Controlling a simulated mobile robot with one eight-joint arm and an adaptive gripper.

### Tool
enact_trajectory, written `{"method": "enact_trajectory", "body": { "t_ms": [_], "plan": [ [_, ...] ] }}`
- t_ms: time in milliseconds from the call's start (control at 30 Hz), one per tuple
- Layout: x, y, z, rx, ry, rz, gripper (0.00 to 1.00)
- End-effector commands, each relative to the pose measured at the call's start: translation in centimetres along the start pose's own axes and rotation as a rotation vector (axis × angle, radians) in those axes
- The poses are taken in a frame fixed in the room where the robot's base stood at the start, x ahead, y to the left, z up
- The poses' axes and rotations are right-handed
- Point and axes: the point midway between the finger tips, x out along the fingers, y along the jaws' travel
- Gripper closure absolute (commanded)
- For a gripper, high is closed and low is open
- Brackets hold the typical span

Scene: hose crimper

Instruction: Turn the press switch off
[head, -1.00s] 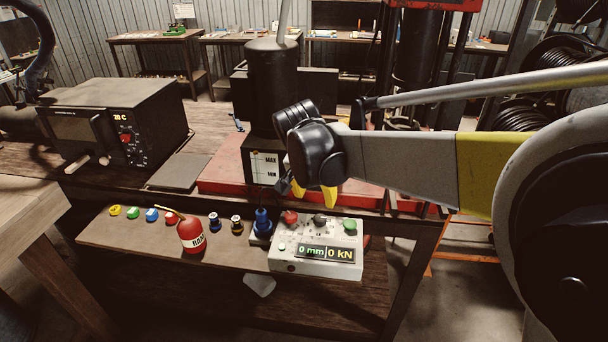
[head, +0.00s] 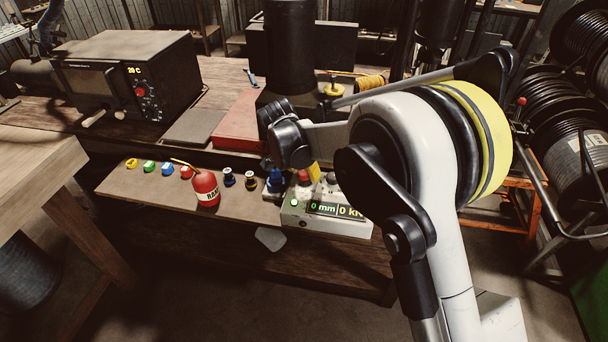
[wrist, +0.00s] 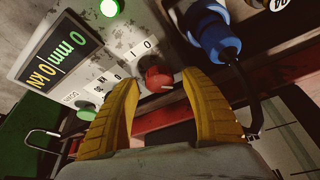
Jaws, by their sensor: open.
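The press control box (head: 300,220) is pale and worn, with a lit display reading 0 mm and 0 kN. Its red switch knob (wrist: 158,78) has I and O marks beside it in the wrist view; in the head view the knob (head: 304,177) is partly hidden by my arm. A green lamp (wrist: 108,8) on the box is lit. My gripper (wrist: 160,84) has two yellow fingers, apart and empty, with the red knob showing between their tips. I cannot tell whether they touch it. A black knob and a green knob (wrist: 86,112) sit to the left.
A blue connector (wrist: 215,38) with a dark cable is close to the right finger. A red oil can (head: 206,188) and several coloured caps stand on the shelf left of the box. The red press base (head: 238,125) lies behind.

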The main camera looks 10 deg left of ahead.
Motion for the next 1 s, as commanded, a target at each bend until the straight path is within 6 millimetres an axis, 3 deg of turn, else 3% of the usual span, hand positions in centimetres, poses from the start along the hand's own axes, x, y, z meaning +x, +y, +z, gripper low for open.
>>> {"method": "enact_trajectory", "body": {
  "t_ms": [367, 533, 567, 1000],
  "plan": [
    [0.68, 0.02, -0.03, 0.0, 0.0, 0.0, 0.46],
    [0.67, 0.02, -0.03, 0.0, 0.0, 0.0, 0.96],
    [0.67, 0.02, -0.03, 0.0, 0.0, 0.0, 0.99],
    [0.7, 0.05, -0.04, -0.035, 0.001, -0.015, 0.99]
  ]
}}
